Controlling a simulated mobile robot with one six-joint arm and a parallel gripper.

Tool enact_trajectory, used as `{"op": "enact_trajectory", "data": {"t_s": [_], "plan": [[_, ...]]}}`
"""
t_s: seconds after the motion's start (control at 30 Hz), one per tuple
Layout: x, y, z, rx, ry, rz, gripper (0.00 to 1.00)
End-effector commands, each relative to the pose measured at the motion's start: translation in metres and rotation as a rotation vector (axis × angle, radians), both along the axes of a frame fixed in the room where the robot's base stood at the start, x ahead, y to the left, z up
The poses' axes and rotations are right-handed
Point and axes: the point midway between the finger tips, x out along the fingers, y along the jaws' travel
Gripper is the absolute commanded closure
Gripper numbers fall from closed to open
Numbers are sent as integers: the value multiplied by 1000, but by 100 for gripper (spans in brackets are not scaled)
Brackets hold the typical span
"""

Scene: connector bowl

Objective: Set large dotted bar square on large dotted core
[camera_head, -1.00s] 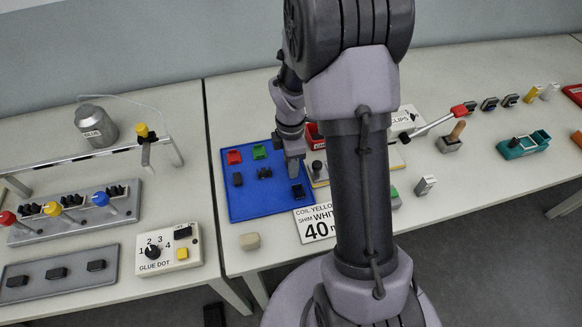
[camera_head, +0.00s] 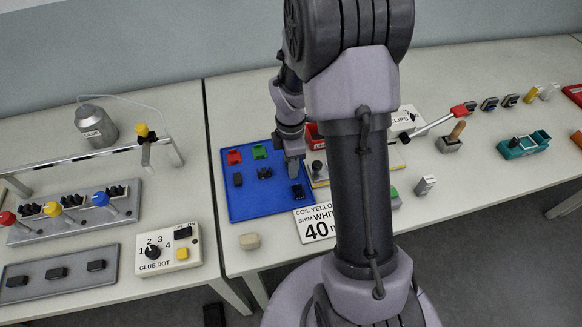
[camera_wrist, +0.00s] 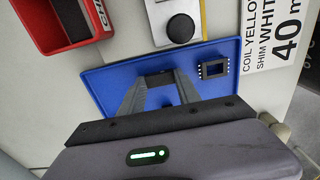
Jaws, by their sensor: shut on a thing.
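My gripper (camera_wrist: 161,78) is over the blue tray, its two grey fingers pointing down onto it. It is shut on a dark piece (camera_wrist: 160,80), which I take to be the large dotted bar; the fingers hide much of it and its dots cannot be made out. A dark square core (camera_wrist: 203,70) with a light opening and small white dots along its edge sits on the tray, just right of the fingers and apart from them. In the head view the gripper (camera_head: 293,163) is over the tray's right part, with the core (camera_head: 298,192) just below it.
The blue tray (camera_head: 240,207) also carries a red piece (camera_head: 234,157), a green piece (camera_head: 260,152) and dark pieces (camera_head: 265,173). A red bin (camera_wrist: 50,46), a plate with a black knob (camera_wrist: 181,28) and a printed card (camera_wrist: 262,50) stand close around the tray.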

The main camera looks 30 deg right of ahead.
Motion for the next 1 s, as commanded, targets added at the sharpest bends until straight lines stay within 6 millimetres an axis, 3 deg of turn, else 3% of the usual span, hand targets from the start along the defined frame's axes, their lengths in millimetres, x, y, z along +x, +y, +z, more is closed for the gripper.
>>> {"op": "enact_trajectory", "data": {"t_s": [0.27,0.8,1.0], "plan": [[0,0,5,0,0,0,100],[0,0,51,0,0,0,100],[0,0,50,0,0,0,100]]}}
